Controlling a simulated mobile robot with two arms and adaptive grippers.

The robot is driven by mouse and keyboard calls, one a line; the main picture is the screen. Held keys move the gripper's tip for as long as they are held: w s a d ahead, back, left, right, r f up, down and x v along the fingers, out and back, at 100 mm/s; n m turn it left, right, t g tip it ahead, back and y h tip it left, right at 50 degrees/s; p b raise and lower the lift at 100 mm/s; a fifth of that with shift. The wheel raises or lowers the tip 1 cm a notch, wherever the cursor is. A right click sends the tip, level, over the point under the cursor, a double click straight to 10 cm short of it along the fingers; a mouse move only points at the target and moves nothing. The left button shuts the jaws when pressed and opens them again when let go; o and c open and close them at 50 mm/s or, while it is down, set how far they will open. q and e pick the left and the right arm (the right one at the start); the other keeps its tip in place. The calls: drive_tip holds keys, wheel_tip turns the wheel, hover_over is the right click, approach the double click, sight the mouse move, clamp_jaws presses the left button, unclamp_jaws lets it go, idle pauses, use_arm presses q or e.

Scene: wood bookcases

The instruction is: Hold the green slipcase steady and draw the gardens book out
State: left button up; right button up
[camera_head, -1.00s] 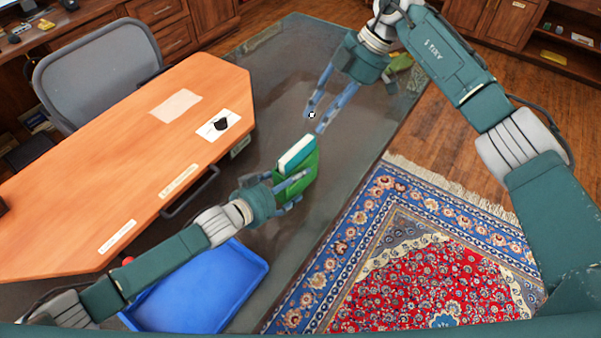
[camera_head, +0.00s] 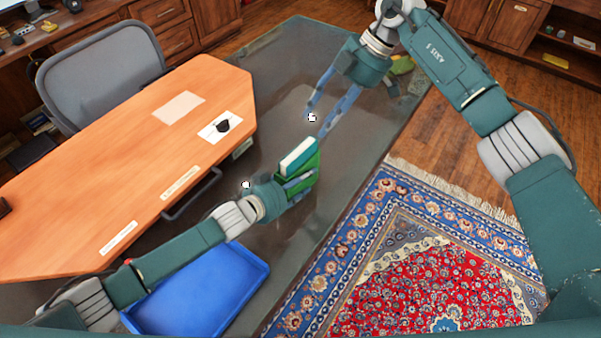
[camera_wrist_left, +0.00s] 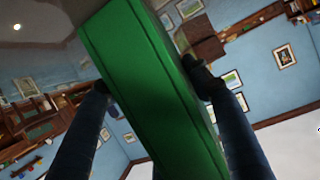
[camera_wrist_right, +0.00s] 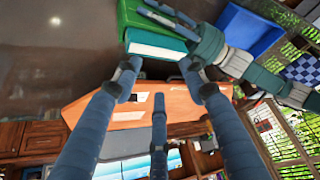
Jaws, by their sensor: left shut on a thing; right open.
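The green slipcase (camera_head: 304,181) is above the dark glass table in the head view, with the teal gardens book (camera_head: 298,153) showing white page edges and standing partly out of it. My left gripper (camera_head: 300,187) is shut on the slipcase. In the left wrist view the slipcase (camera_wrist_left: 140,80) fills the middle, with a finger on each side. My right gripper (camera_head: 318,122) is open and empty, just beyond the book's exposed end. In the right wrist view the book (camera_wrist_right: 157,46) and slipcase (camera_wrist_right: 143,18) lie ahead of its spread fingers (camera_wrist_right: 165,70).
A blue tray (camera_head: 235,262) is below my left arm. The orange-brown desk (camera_head: 100,190) is left of the slipcase, with papers and labels on it. A patterned rug (camera_head: 430,270) lies at the lower right. The dark table (camera_head: 285,75) has bare room behind.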

drive_tip(key=shift+o, duration=0.5)
drive_tip(key=n, duration=0.3)
drive_tip(key=a+n, duration=0.1)
drive_tip(key=shift+s+h, duration=0.25)
drive_tip(key=shift+h, duration=0.15)
drive_tip(key=m+t+h, duration=0.2)
drive_tip(key=m+h, duration=0.4)
drive_tip(key=m, duration=2.6)
approach(300, 152)
drive_tip(key=f, duration=0.7)
drive_tip(key=w+d+f, duration=0.1)
drive_tip(key=f, duration=0.2)
drive_tip(key=shift+f, duration=0.35)
